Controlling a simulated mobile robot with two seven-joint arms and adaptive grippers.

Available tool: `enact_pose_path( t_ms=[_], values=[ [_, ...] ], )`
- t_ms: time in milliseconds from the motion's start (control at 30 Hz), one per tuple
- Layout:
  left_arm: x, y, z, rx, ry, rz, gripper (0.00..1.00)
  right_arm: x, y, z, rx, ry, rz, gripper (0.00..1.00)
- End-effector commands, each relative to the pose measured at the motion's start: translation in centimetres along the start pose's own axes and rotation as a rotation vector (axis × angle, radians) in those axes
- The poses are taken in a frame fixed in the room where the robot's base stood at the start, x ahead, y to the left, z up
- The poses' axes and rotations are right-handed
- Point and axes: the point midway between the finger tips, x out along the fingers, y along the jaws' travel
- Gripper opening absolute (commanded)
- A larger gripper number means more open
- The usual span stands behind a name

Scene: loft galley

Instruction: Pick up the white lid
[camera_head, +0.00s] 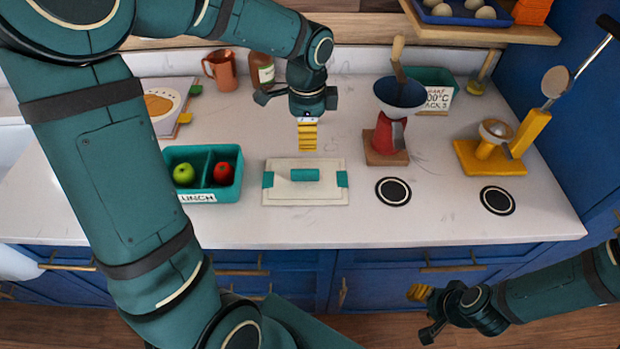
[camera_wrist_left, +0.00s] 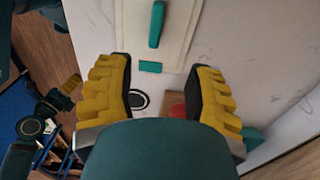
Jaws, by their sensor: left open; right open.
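The white lid (camera_head: 322,198) lies flat on the counter in the head view, a pale rectangle with a teal handle (camera_head: 305,175) in the middle and teal clips at its two short ends. In the left wrist view the lid (camera_wrist_left: 180,50) is at the top, with its handle (camera_wrist_left: 157,24) upright in the picture. My left gripper (camera_head: 307,148) points down behind and above the handle in the head view, apart from it. In the left wrist view its yellow fingers (camera_wrist_left: 162,88) are spread with nothing between them. My right gripper (camera_head: 418,312) is in front of the counter, away from the lid.
A teal lunch box (camera_head: 208,200) with a green and a red fruit stands left of the lid. A copper mug (camera_head: 221,71) and a bottle (camera_head: 262,70) stand behind.

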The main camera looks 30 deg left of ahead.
Motion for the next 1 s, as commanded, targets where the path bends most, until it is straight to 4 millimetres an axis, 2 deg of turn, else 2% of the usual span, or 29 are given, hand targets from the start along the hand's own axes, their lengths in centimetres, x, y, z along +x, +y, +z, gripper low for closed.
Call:
enact_pose_path(
  t_ms=[333, 633, 900, 1000],
  values=[
    [6.3, 0.1, 0.1, -0.001, -0.002, 0.005, 0.53, 1.0, 0.4, 0.6, -0.004, -0.011, -0.002, 0.47],
    [8.6, 0.2, 0.2, -0.001, -0.001, 0.004, 0.53, 1.4, 0.5, 0.8, -0.005, -0.016, -0.002, 0.47],
    [12.3, 0.5, 0.5, -0.001, -0.001, 0.004, 0.53, 2.2, 0.8, 1.2, -0.008, -0.024, -0.003, 0.47],
    [13.0, 0.5, 0.5, -0.001, -0.001, 0.003, 0.53, 2.4, 0.9, 1.2, -0.008, -0.025, -0.003, 0.47]
  ],
)
